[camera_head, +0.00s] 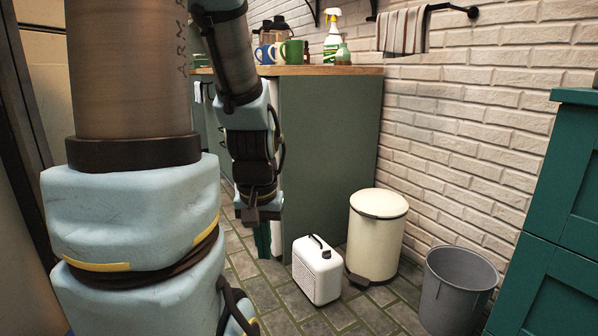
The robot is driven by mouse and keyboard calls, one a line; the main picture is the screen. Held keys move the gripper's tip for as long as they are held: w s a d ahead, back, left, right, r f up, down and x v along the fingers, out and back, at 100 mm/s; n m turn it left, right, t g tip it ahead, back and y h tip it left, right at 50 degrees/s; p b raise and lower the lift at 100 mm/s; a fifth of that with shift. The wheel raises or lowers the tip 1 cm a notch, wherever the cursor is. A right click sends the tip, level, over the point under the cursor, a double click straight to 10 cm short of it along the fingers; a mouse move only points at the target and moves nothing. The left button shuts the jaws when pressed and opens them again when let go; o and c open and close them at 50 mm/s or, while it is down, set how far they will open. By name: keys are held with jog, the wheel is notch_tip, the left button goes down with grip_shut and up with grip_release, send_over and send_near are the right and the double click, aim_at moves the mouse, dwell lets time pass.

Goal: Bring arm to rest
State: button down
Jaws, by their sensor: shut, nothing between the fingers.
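My arm hangs down at the left of the head view, in front of the green counter. My gripper (258,213) is at its lower end, pointing down, left of the counter's side panel and above the tiled floor. Its fingers look small and dark and are shut, with nothing seen held. A narrow green and white shape (268,241) shows just below it; I cannot tell what it is. The large blue-grey and brown arm links close to the camera are mine and hide much of the left side.
A white box-like canister (318,272), a cream pedal bin (377,232) and a grey bucket (457,290) stand on the floor. Mugs and a spray bottle (332,38) stand on the counter (330,140). A teal cabinet (560,200) is at right. Some tiled floor is clear in front.

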notch_tip(320, 180, up, 37)
jog(key=p, duration=3.5)
jog(key=shift+w, duration=0.2)
